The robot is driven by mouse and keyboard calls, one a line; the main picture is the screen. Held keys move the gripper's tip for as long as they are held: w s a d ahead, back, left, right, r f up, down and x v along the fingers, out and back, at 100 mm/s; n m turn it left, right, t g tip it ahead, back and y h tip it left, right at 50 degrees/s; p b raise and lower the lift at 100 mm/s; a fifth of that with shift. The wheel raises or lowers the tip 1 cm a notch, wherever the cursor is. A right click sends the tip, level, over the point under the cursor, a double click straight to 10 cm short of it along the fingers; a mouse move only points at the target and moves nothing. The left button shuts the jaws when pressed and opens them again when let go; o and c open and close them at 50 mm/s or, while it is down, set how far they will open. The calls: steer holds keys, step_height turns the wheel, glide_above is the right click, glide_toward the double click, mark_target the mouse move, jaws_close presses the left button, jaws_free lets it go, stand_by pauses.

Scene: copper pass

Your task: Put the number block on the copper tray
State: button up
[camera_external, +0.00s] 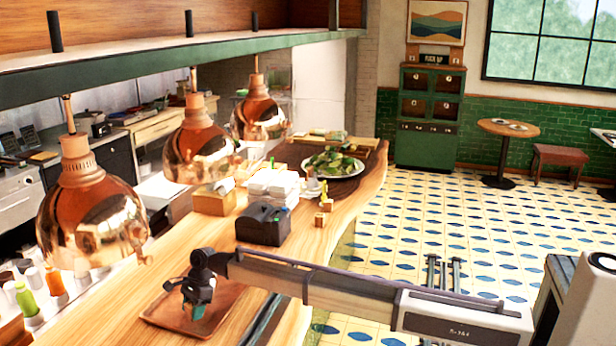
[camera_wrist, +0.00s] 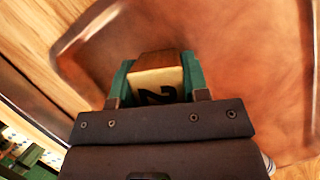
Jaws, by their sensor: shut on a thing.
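The number block (camera_wrist: 157,82) shows in the wrist view as a wooden block with a dark "2" on its pale face. My gripper (camera_wrist: 157,88) is shut on it, with a green finger on each side. The copper tray (camera_wrist: 240,60) fills most of the wrist view behind the block. In the external view the copper tray (camera_external: 225,297) lies on the wooden counter at the front, and my gripper (camera_external: 197,308) is over it. The block is hard to make out there. I cannot tell whether the block touches the tray.
Copper heat lamps (camera_external: 92,215) hang along the left of the wooden counter (camera_external: 310,235). A black box-shaped device (camera_external: 263,224), white stacked boxes (camera_external: 272,186) and a plate of greens (camera_external: 333,162) stand farther along it. The counter between the tray and the black device is clear.

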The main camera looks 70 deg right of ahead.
steer(key=o, duration=1)
steer(key=shift+f, duration=0.1)
steer(key=p+v, duration=1.2)
steer(key=s+a+n+g+h, duration=0.15)
steer(key=s+n, duration=0.95)
steer(key=s, duration=1.1)
steer(key=s+a+n+h, duration=0.3)
steer(key=s+n, duration=0.9)
steer(key=s, duration=1)
step_height(320, 180, down, 10)
steer(key=b, duration=0.9)
steer(key=shift+w+d, duration=0.2)
steer(key=shift+w, duration=0.25)
